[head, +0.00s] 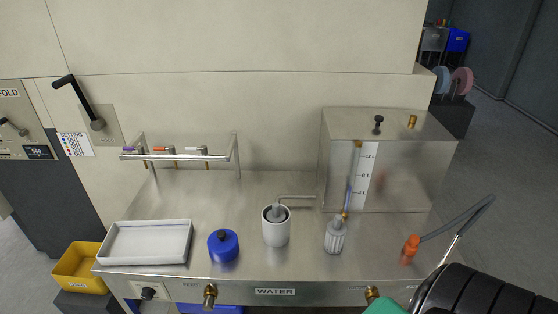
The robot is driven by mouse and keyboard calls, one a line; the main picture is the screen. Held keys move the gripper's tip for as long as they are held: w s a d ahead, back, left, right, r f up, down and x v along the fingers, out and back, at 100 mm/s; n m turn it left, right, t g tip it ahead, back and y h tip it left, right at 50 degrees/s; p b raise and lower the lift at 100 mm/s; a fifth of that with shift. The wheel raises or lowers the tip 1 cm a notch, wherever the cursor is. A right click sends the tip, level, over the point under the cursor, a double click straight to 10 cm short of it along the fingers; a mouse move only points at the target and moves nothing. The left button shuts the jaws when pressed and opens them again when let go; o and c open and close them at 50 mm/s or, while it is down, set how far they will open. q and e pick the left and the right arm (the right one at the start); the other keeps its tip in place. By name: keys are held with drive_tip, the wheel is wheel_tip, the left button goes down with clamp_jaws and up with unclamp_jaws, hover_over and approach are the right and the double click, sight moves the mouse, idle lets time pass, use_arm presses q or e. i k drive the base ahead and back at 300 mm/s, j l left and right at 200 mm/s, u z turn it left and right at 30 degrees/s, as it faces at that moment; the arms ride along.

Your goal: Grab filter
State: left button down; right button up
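No part in view is plainly labelled as the filter. A white open cylinder (276,231) stands upright at the middle of the steel counter, with a grey piece inside its mouth and a thin pipe beside it. A round blue cap (223,246) with a dark knob lies to the left of the cylinder. My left gripper is not in view. A black ribbed part of my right arm shows at the bottom right; its fingers are not visible.
A white tray (146,262) sits at the counter's left, a yellow bin (78,268) beyond that edge. A metal tank (388,125) stands at the right. An orange fitting (411,245) with a grey hose is near the right edge. A rail (180,157) stands behind. Brass taps line the front.

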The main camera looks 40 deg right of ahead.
sight(277, 215)
drive_tip(key=z, duration=1.2)
